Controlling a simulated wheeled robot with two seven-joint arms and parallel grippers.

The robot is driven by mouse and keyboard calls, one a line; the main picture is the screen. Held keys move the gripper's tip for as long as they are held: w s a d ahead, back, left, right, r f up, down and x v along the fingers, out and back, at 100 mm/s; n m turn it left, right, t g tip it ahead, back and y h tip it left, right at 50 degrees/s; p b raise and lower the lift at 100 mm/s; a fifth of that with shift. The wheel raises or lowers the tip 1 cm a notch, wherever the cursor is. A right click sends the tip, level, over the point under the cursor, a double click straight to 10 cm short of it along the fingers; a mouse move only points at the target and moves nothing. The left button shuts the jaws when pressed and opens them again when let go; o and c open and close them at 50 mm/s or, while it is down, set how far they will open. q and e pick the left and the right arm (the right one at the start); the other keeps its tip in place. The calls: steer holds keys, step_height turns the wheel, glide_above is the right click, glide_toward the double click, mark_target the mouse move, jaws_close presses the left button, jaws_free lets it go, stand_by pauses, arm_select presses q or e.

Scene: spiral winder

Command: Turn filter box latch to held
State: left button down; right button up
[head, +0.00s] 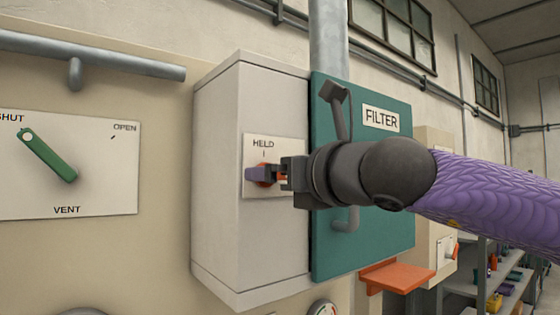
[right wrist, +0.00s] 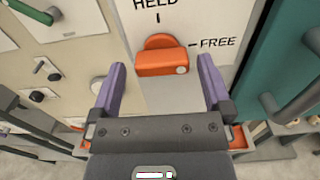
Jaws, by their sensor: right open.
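The filter box (head: 250,90) is a pale cabinet with a teal door marked FILTER (head: 350,260). Its latch plate (head: 254,145) on the pale side reads HELD at the top; FREE shows at the right in the right wrist view. The orange latch (right wrist: 163,62) lies about level, its white-dotted end toward the FREE mark. My right gripper (head: 272,173) is at the plate, largely hiding the latch in the head view. In the right wrist view its purple fingers (right wrist: 162,75) are open, one each side of the latch with gaps. My left gripper is out of view.
A vent panel (head: 105,180) with a green lever (head: 48,155) is on the left wall. A grey rail (head: 110,60) runs above it. An orange shelf (head: 395,276) juts out below the teal door. Shelving with small items (head: 500,285) stands at the right.

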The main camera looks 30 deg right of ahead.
steer(key=shift+w, duration=0.25)
steer(key=c, duration=1.2)
steer(key=shift+o, duration=0.2)
steer(key=shift+f, duration=0.1)
steer(key=n+b, duration=0.3)
steer(key=n, duration=1.4)
steer(key=shift+n, duration=0.6)
